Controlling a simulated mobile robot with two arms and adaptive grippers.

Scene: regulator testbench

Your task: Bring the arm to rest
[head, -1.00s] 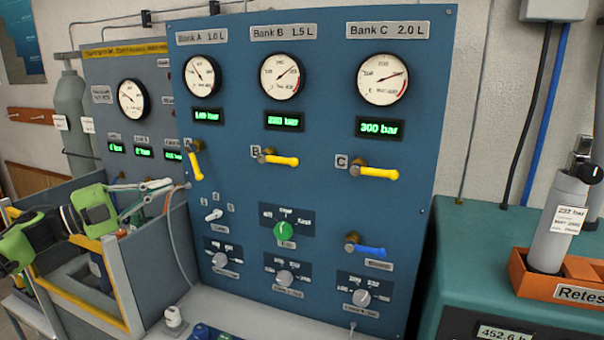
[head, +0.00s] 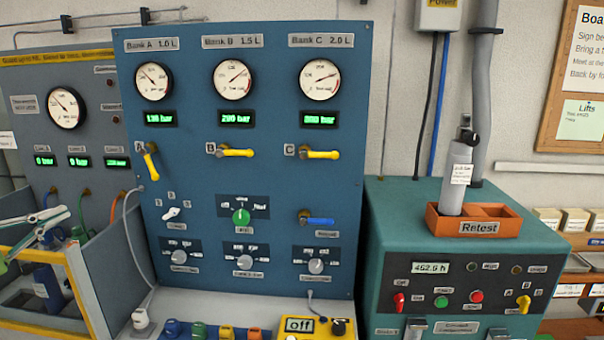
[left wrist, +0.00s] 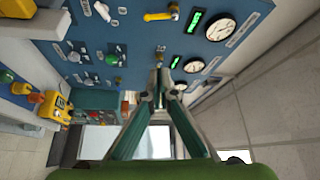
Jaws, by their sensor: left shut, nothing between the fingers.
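My left gripper (head: 64,218) shows at the left edge of the head view, its green fingers in front of the grey bench and left of the blue panel. Most of its arm is outside the picture. In the left wrist view the fingers (left wrist: 159,80) come together at their tips with nothing held, and the panel (left wrist: 125,25) appears turned over beyond them. My right gripper is in neither view.
The blue panel (head: 265,185) carries gauges, yellow valve levers and knobs. A yellow-edged frame (head: 75,275) stands near the left gripper. A teal cabinet (head: 400,210) with an orange Retest tray (head: 450,222) stands right. Small coloured items line the bench front.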

